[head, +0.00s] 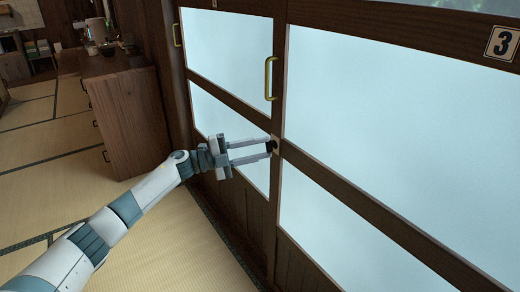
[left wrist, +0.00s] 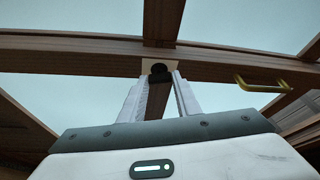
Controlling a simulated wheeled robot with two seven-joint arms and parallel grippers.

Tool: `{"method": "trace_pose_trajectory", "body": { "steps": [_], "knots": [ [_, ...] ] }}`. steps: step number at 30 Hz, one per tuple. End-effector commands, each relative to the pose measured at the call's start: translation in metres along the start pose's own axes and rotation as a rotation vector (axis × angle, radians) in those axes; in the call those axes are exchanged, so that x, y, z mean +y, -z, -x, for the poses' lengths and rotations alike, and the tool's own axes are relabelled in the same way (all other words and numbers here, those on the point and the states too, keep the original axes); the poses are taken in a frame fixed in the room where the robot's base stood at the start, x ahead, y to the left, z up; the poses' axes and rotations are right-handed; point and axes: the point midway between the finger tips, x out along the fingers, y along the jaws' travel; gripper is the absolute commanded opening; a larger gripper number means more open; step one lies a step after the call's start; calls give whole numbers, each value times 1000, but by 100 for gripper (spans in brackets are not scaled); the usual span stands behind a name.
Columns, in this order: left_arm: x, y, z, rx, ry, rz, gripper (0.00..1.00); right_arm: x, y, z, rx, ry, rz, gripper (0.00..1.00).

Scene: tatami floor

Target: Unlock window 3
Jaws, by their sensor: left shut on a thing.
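The window (head: 370,110) has frosted panes in dark wooden frames, with a plate marked 3 (head: 502,43) at the upper right in the head view. A small dark lock knob (head: 272,146) sits on a pale plate where the frames meet. My left gripper (head: 268,149) reaches it from the left, its fingers shut on the knob. In the left wrist view the dark knob (left wrist: 160,73) shows between the fingertips, in front of the pale plate (left wrist: 150,66). The fingertips partly hide the knob, so its turn cannot be told. My right gripper is not in view.
A brass handle (head: 269,78) stands on the frame above the knob, and another (head: 177,35) is farther left. A wooden cabinet (head: 130,120) stands left of the window. Tatami floor (head: 60,170) is clear in front of it.

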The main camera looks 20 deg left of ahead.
Motion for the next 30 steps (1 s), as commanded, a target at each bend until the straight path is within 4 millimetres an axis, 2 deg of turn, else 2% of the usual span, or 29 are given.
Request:
{"method": "trace_pose_trajectory", "body": {
  "steps": [12,29,30],
  "knots": [
    [-2,0,0,0,-96,-227,7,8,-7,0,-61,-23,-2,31],
    [-1,1,0,1,-110,-261,7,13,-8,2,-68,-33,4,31],
    [-1,1,0,1,-110,-261,39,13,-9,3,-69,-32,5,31]
  ]
}}
